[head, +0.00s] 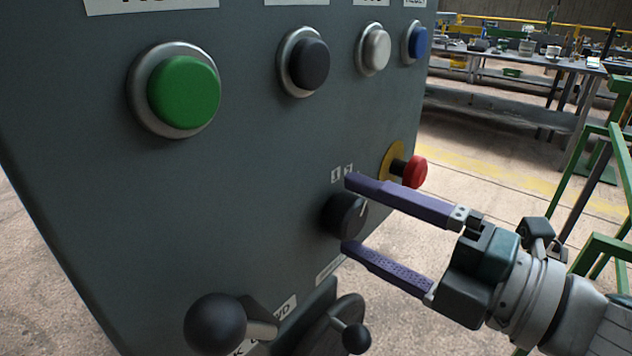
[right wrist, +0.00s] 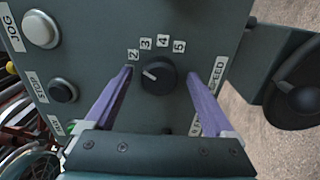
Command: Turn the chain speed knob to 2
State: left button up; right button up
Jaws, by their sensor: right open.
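The chain speed knob (head: 346,214) is round and black on the dark grey panel. It also shows in the right wrist view (right wrist: 158,77). Its white mark points left and slightly up, below the label 2 (right wrist: 133,55). The labels 3, 4 and 5 run on around it; my left-hand finger in that view covers the area left of the knob, and no 1 shows there. My right gripper (head: 348,213) is open, its two purple fingers on either side of the knob with gaps to both. I cannot tell whether the tips touch the panel. My left gripper is out of view.
A red mushroom button (head: 414,171) on a yellow disc sticks out near the upper finger. Below are a black ball-ended lever (head: 215,323) and a dark handle (head: 352,338). Green (head: 184,90), black, white and blue buttons line the panel top. Workbenches stand far behind.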

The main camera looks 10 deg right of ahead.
jog(key=v, duration=1)
jog(key=shift+b, duration=0.3)
